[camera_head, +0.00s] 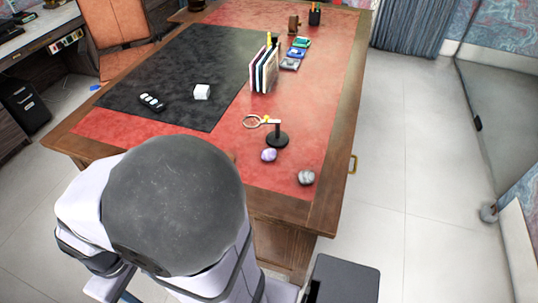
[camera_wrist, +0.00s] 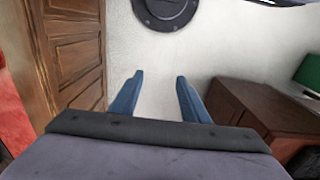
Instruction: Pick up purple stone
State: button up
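The purple stone (camera_head: 269,155) lies on the red leather of the desk near its front edge, just in front of a black stand. A grey stone (camera_head: 306,177) lies to its right, nearer the desk's right corner. In the wrist view my gripper (camera_wrist: 160,83) shows two blue fingers held apart with nothing between them. The wrist camera faces a wall and furniture, and neither stone shows there. In the head view my gripper is not visible; my arm covers the lower left.
The red leather left of the stone is clear.

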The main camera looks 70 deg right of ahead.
aim_at(267, 156)
jog(key=o, duration=0.5)
